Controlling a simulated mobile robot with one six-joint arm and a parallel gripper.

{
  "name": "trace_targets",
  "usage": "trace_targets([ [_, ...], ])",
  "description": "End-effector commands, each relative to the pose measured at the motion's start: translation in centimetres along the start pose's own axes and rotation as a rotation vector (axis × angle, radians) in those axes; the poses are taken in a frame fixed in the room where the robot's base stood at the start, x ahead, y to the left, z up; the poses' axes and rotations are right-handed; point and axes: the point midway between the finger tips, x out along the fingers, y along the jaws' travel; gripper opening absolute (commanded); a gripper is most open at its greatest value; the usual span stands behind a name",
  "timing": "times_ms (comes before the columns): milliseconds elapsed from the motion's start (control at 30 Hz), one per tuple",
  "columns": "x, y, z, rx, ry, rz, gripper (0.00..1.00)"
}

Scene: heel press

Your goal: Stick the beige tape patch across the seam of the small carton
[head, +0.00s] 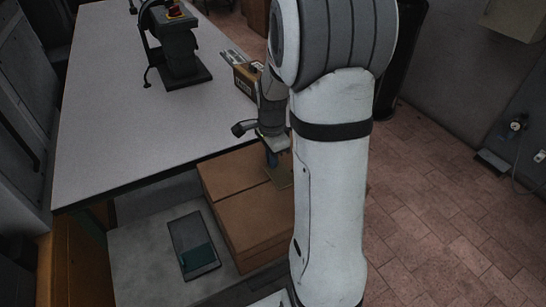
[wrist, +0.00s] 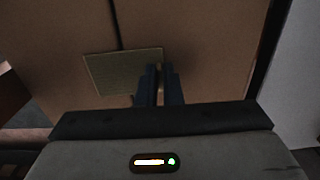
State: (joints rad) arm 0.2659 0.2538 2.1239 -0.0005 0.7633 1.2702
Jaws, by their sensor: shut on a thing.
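The small brown carton (head: 233,210) stands beside the table at a lower level, with a dark seam along its top. In the wrist view the carton (wrist: 215,40) fills most of the picture, and its seam runs down to the patch's upper edge. The beige tape patch (wrist: 115,72) lies over the seam line; I cannot tell whether it touches the carton or is just above it. My gripper (wrist: 160,68) is shut on the patch near its right end. In the head view my gripper (head: 272,163) is above the carton's top, and my arm hides the carton's right side.
A grey table (head: 110,110) lies behind and left of the carton, its edge close by. A dark press (head: 178,50) stands on it, and a labelled box (head: 245,80) is near its right edge. A dark tray (head: 190,232) with a teal piece lies left of the carton.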

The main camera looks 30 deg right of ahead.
Motion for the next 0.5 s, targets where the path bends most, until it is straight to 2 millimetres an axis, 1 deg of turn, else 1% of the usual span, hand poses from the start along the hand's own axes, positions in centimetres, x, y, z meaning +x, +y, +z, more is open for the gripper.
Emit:
trace_targets([
  [333, 0.26, 0.16, 0.01, 0.001, -0.002, 0.006, 0.00],
  [367, 0.27, 0.17, 0.01, 0.001, -0.002, 0.006, 0.07],
  [500, 0.24, 0.15, -0.01, 0.001, -0.001, 0.005, 0.18],
])
